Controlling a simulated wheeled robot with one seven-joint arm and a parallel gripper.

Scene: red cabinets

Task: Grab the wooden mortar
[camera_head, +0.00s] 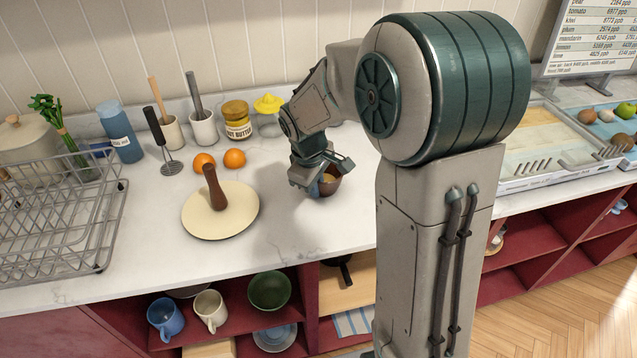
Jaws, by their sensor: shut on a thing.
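The wooden mortar (333,187) is a small, dark brown cup with a lighter inside, standing on the white counter right of the cream round plate. My gripper (322,182) reaches down to it from above and is shut on its rim. The gripper and wrist hide part of the mortar. I cannot tell whether its base touches the counter.
A wire rack (60,220) is at left.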

